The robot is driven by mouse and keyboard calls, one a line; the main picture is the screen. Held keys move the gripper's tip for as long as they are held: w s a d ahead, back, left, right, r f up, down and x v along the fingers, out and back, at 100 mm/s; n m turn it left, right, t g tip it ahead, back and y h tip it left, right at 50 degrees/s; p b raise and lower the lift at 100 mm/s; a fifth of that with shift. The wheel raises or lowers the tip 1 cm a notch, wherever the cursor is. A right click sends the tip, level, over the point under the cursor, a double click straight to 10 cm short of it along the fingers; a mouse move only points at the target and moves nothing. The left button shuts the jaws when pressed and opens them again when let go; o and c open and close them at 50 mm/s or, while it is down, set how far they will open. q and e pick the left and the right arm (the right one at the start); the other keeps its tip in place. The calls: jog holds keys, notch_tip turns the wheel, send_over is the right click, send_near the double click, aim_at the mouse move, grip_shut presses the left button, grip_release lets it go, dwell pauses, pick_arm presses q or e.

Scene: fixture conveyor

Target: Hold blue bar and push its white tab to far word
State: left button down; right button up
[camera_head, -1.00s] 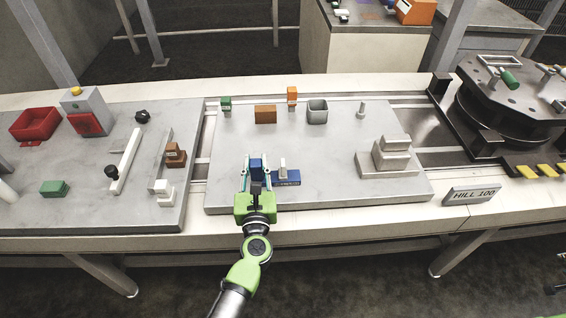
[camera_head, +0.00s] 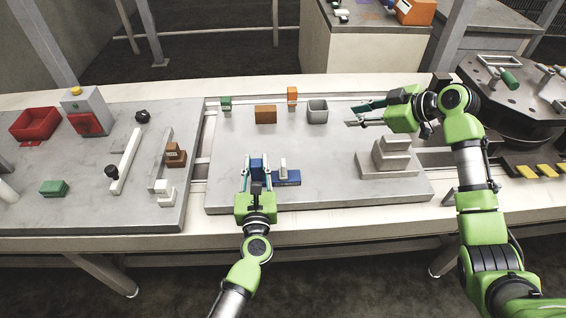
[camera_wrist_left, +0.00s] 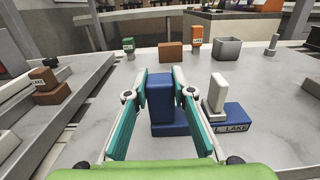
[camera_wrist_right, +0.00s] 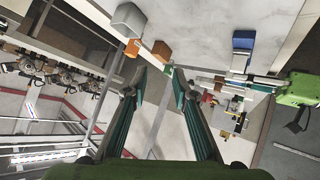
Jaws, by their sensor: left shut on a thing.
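The blue bar (camera_head: 291,179) lies on the grey plate, with a tall blue block at its left end. My left gripper (camera_head: 256,168) is shut on that block, one finger on each side; in the left wrist view the block (camera_wrist_left: 161,92) is between the fingers. The white tab (camera_head: 283,168) stands upright on the bar, right of the gripper. In the left wrist view the tab (camera_wrist_left: 217,93) is above a label whose readable part is "L LAKE" (camera_wrist_left: 231,128); the rest is hidden. My right gripper (camera_head: 354,113) is open and empty, above the plate's back right, apart from the bar.
A stepped grey block (camera_head: 391,160) stands right of the bar, below my right gripper. A grey cup (camera_head: 317,112), orange block (camera_head: 292,97), brown block (camera_head: 265,115) and green block (camera_head: 226,103) line the plate's back. The plate's front right is clear.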

jog(key=s+a+n+g+h, duration=0.2)
jog(key=s+a+n+g, duration=0.15)
jog(key=a+n, duration=0.85)
jog(key=n+h, duration=0.5)
jog(key=n, duration=0.7)
send_near(283, 163)
jog(key=x, duration=1)
jog(key=shift+w+f, duration=0.15)
jog(key=shift+f, duration=0.15)
